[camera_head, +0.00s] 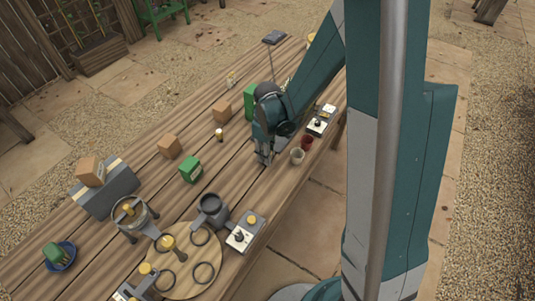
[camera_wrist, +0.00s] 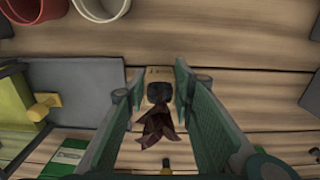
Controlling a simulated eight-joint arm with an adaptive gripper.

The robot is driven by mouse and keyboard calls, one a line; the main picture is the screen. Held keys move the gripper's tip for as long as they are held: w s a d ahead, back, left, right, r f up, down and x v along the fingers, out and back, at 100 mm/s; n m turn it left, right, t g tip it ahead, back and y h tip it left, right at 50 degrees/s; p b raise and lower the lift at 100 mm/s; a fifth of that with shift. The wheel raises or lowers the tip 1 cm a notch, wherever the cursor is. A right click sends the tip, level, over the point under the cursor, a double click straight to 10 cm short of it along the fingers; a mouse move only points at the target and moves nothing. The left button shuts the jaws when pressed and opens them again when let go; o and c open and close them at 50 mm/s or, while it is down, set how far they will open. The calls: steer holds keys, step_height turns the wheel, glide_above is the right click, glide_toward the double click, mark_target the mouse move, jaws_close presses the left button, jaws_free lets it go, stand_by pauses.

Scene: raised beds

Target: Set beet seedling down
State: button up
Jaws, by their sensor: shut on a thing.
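My gripper (camera_wrist: 160,82) is shut on the beet seedling (camera_wrist: 160,128), which has dark red leaves and a dark plug between the two green fingers. A small pale wooden piece (camera_wrist: 158,73) shows just beyond the plug; I cannot tell whether they touch. In the head view my gripper (camera_head: 265,158) points down, low over the table near its right edge. The seedling cannot be made out there.
A white pot (camera_head: 297,156) and a red pot (camera_head: 307,143) stand close right of my gripper. A round board (camera_head: 185,285) lies nearer. Bare planks (camera_head: 232,168) lie left of my gripper.

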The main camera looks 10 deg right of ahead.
steer(key=o, duration=0.9)
steer(key=shift+r, duration=0.1)
step_height(320, 180, up, 12)
steer(key=p, duration=0.2)
stand_by(0.4)
stand_by(0.5)
